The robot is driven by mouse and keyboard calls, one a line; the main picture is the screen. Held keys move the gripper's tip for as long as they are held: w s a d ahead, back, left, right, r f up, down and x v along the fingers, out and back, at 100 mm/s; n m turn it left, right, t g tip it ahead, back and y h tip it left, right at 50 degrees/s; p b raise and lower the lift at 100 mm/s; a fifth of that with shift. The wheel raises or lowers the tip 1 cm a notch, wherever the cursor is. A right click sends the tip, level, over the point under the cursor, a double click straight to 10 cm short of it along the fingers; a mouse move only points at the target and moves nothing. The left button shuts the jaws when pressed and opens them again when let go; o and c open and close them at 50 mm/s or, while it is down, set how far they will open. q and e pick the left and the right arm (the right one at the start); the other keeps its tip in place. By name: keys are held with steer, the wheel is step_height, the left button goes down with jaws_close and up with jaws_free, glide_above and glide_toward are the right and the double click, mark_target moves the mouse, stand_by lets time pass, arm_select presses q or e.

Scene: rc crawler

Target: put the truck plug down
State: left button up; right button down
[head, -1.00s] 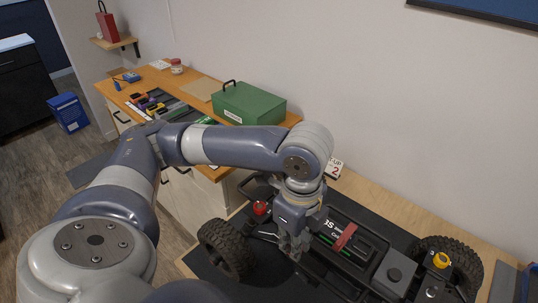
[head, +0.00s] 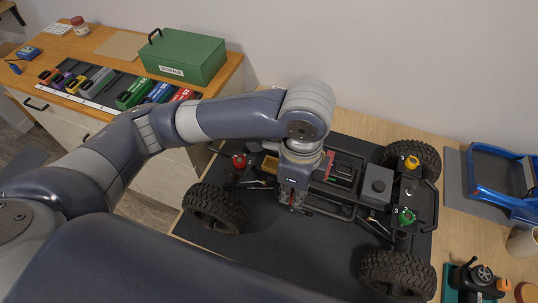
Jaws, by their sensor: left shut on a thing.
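The crawler truck chassis (head: 345,212), black with large knobbly tyres, stands on a dark mat (head: 285,255) on the wooden bench. My left gripper (head: 292,207) points down over the near side of the chassis, left of its middle. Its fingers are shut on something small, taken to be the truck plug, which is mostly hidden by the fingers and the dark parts. I cannot tell whether the plug touches the chassis. My right gripper is not in view.
A blue truck body (head: 500,185) lies at the right, with a black motor-like part (head: 478,278) at the lower right. A green storage box (head: 185,57) and several coloured packs (head: 135,92) sit on the left counter. The mat in front of the chassis is bare.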

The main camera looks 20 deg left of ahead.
arm_select(q)
steer(key=w+a, duration=0.2)
steer(key=w, duration=0.1)
steer(key=w+a+p, duration=0.1)
steer(key=w+a, duration=0.2)
steer(key=w+a+f+p, duration=0.1)
steer(key=w+a, duration=0.1)
steer(key=w, duration=0.2)
steer(key=shift+a+f, duration=0.1)
steer(key=shift+a, duration=0.3)
step_height(320, 180, down, 3)
steer(key=shift+r+p, duration=0.1)
steer(key=shift+p, duration=0.7)
steer(key=shift+f, duration=0.35)
steer(key=shift+f, duration=0.15)
steer(key=o, duration=0.8)
